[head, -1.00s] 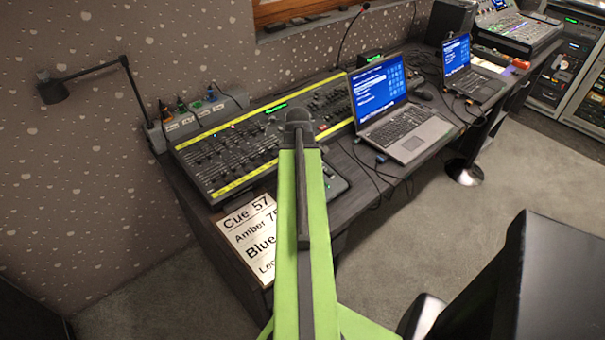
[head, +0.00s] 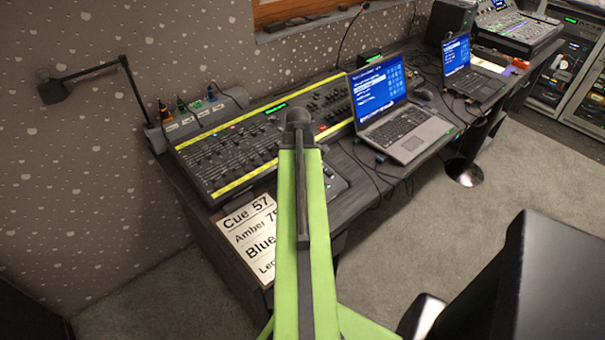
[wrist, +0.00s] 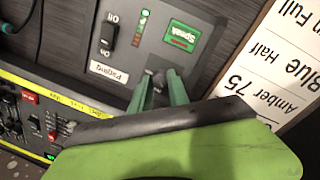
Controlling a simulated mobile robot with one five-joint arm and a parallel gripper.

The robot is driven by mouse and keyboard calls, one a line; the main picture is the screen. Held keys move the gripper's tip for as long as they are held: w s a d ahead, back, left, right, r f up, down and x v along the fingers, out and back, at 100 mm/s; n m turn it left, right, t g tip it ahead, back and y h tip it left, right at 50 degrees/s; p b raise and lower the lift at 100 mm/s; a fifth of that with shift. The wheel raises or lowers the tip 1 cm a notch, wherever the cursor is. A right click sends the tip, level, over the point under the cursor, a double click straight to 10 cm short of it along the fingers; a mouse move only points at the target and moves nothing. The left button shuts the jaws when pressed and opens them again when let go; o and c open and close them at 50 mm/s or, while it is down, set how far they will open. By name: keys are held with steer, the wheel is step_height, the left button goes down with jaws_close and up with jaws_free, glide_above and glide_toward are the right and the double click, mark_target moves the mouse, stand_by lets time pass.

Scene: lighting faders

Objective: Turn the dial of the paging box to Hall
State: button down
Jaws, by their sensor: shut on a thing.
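The paging box (wrist: 150,52) is a grey panel, seen close up in the wrist view. It bears a black On/Off rocker switch (wrist: 110,34), a green-lit "Speak" button (wrist: 183,34) and a "Paging" label (wrist: 109,73). My gripper (wrist: 160,84) has its two green fingers closed around the dark dial (wrist: 158,81). The dial's pointer and the Hall mark cannot be made out, being hidden by the fingers and wrist. In the head view, the box (head: 335,181) shows only partly beside my green arm, which hides the gripper.
A cue card (head: 250,235) lies at the desk's front left, close beside the paging box in the wrist view (wrist: 268,88). The lighting fader desk (head: 230,150) stands behind it. A laptop (head: 400,135) and loose cables are to the right.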

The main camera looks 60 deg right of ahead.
steer(key=c, duration=1.3)
jaws_free()
steer(key=shift+o, duration=0.2)
step_height(320, 180, up, 17)
steer(key=a+p, duration=0.2)
steer(key=p, duration=1.5)
steer(key=shift+s, duration=0.2)
steer(key=shift+a+r, duration=0.1)
